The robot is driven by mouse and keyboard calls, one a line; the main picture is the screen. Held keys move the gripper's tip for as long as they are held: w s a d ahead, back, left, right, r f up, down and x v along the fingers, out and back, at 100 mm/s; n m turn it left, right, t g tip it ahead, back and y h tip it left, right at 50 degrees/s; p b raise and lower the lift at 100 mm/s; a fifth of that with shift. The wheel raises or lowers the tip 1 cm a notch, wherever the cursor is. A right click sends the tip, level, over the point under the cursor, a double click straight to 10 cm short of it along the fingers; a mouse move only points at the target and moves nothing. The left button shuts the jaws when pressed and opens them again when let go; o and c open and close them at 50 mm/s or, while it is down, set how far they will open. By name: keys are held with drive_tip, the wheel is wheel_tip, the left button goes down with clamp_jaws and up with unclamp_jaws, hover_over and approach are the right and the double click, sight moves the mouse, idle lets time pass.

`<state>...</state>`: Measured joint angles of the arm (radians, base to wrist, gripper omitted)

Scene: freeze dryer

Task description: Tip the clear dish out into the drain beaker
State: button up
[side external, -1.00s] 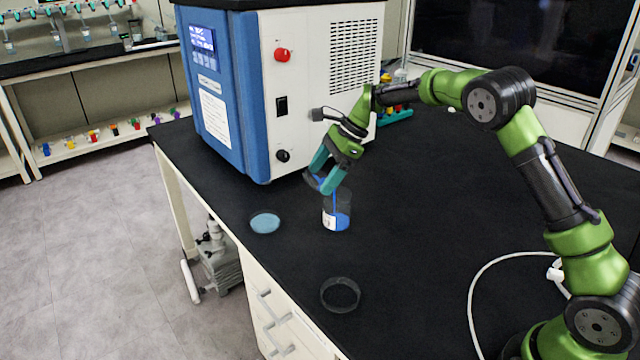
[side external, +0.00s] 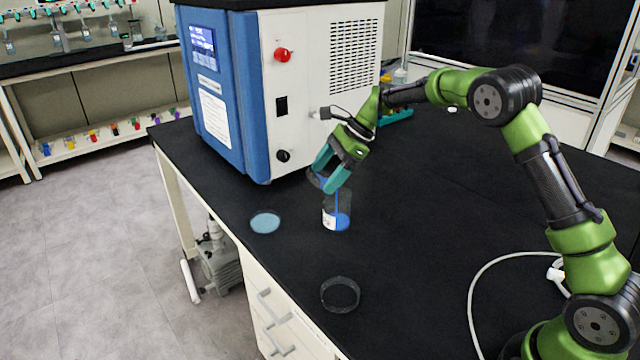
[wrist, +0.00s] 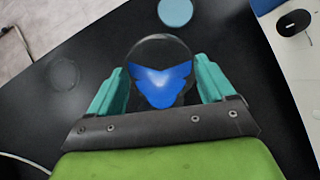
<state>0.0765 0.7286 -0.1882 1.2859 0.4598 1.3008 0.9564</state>
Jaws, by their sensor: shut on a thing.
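My gripper (side external: 330,178) has teal fingers shut on the clear dish (side external: 318,182), which is tilted over the drain beaker (side external: 337,214). In the wrist view the dish (wrist: 134,88) sits between both fingers, with blue liquid at its middle. A thin blue stream runs down from the dish into the beaker. The beaker stands upright on the black bench, with a white label and blue liquid in its lower part. How much liquid is left in the dish is hard to tell.
A flat light-blue disc (side external: 265,222) lies left of the beaker near the bench edge. An empty dark clear-walled dish (side external: 340,294) lies nearer the front. The blue and white freeze dryer (side external: 290,90) stands behind.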

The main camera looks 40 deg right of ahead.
drive_tip(key=shift+s+d+r+t+y, duration=0.2)
drive_tip(key=shift+s+d+t+y, duration=0.2)
drive_tip(key=shift+d+t+y, duration=0.45)
idle(2.1)
drive_tip(key=shift+s+d+r+y, duration=0.1)
drive_tip(key=shift+r+y, duration=0.05)
drive_tip(key=shift+y, duration=0.7)
idle(1.5)
drive_tip(key=shift+s+d+f+t+y+p, duration=0.2)
drive_tip(key=shift+d+f+t+y+p, duration=0.15)
drive_tip(key=shift+f+t+y, duration=0.45)
idle(1.9)
